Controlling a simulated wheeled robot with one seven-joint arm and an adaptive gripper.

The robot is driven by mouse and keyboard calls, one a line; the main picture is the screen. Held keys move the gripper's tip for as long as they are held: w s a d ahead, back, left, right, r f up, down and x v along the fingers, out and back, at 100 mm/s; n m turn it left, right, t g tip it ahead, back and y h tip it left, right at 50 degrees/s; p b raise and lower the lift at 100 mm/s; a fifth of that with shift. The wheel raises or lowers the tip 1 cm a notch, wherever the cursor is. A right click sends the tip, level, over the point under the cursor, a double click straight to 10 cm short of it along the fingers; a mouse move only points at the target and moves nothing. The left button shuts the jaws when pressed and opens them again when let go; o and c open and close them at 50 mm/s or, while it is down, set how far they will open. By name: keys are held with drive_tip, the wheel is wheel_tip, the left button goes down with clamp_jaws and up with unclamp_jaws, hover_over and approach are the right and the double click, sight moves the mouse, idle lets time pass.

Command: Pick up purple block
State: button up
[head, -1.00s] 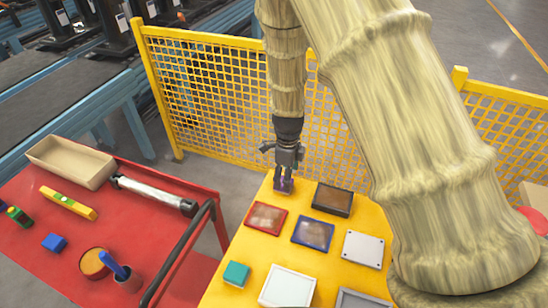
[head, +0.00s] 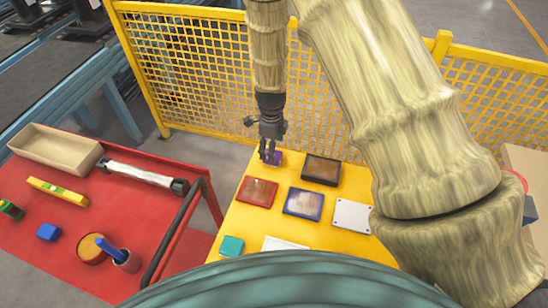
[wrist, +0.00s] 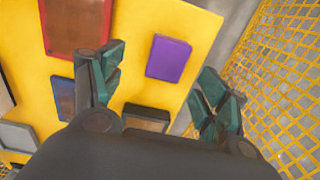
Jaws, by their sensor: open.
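The purple block (wrist: 169,59) lies on the yellow table top (wrist: 205,27), near its far edge. In the wrist view it sits between and ahead of my open fingers. My gripper (wrist: 163,85) is open and empty, pointing down at the table. In the head view my gripper (head: 270,158) is just above the far end of the table, and the purple block (head: 277,157) shows partly behind its fingers. I cannot tell the exact height of the fingertips above the block.
A red tray (head: 257,191), a dark tray (head: 321,169), a blue tray (head: 303,203) and a white plate (head: 352,215) lie close by. A teal block (head: 231,245) is nearer. A red cart (head: 60,245) stands left. Yellow mesh fencing (head: 190,85) stands behind the table.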

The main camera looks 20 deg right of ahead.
drive_tip(key=f, duration=0.1)
drive_tip(key=w+f+p, duration=0.1)
drive_tip(key=f, duration=0.1)
drive_tip(key=w+f+p, duration=0.1)
drive_tip(key=f, duration=0.1)
drive_tip(key=shift+d+f, duration=0.15)
drive_tip(key=shift+d, duration=0.2)
drive_tip(key=shift+s+f, duration=0.4)
drive_tip(key=shift+s+r+p, duration=0.1)
drive_tip(key=shift+s+p, duration=0.2)
drive_tip(key=shift+s, duration=0.2)
drive_tip(key=shift+w+a+f, duration=0.1)
drive_tip(key=shift+w+f, duration=0.55)
drive_tip(key=shift+w, duration=0.05)
drive_tip(key=shift+c, duration=0.5)
drive_tip(key=shift+s+r, duration=0.3)
drive_tip(key=shift+s, duration=0.05)
drive_tip(key=c, duration=1)
drive_tip(key=shift+w+f, duration=0.15)
drive_tip(key=shift+c, duration=0.7)
drive_tip(key=shift+r, duration=0.2)
